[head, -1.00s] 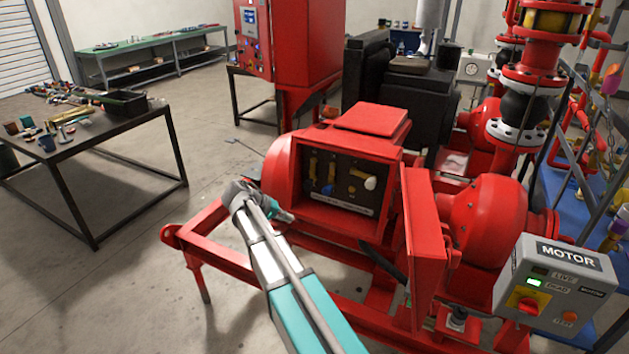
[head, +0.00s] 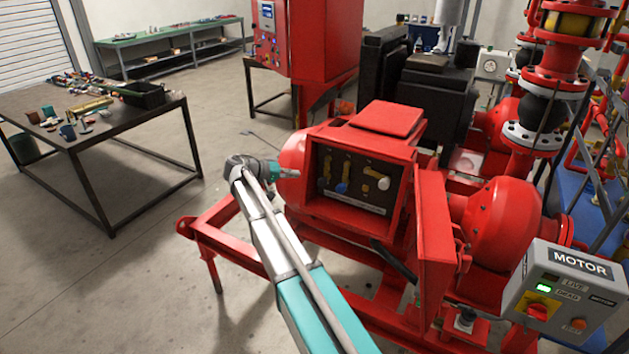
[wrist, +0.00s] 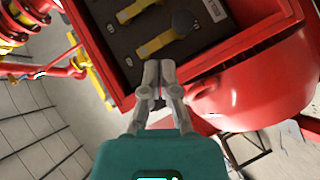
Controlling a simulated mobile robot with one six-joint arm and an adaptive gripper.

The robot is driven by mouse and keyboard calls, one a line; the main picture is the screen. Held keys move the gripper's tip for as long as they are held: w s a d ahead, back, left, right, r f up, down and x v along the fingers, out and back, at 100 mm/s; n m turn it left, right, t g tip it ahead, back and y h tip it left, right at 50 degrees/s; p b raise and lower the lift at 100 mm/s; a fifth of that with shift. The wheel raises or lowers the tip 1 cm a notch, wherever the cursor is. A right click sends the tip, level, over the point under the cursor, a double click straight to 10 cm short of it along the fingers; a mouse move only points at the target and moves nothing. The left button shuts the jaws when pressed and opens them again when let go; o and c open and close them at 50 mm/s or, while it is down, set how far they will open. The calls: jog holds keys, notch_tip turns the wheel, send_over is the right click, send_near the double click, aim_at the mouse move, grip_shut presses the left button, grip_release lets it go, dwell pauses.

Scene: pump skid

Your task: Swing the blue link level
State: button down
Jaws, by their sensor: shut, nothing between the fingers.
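The link with the blue knob (head: 342,187) hangs steeply inside the open red box in the head view; its bar looks yellow. A yellow link (head: 326,168) is to its left, and a link with a white knob (head: 384,183) is to its right. My gripper (head: 295,174) is just left of the box opening, pointing towards it. In the wrist view my gripper (wrist: 159,66) is shut and empty at the box edge. Beyond its tips lies a yellow link with a dark knob (wrist: 183,24). I cannot tell whether that is the blue one.
The red box (head: 360,222) has its door (head: 434,245) swung open on the right. A rounded red housing (wrist: 265,85) is close beside my gripper. A grey motor switch box (head: 562,290) stands at lower right. Floor to the left is clear up to a table (head: 92,128).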

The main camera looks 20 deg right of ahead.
jog(key=b, duration=0.3)
send_near(343, 178)
jog(key=w+d+f, duration=0.2)
jog(key=shift+s+d+f+b, duration=0.45)
jog(key=shift+s+d, duration=0.15)
jog(key=shift+s, duration=0.15)
jog(key=shift+s+d+f+b, duration=0.45)
jog(key=shift+s+d, duration=0.15)
jog(key=shift+s, duration=0.15)
jog(key=shift+a, duration=0.1)
jog(key=shift+d, duration=0.25)
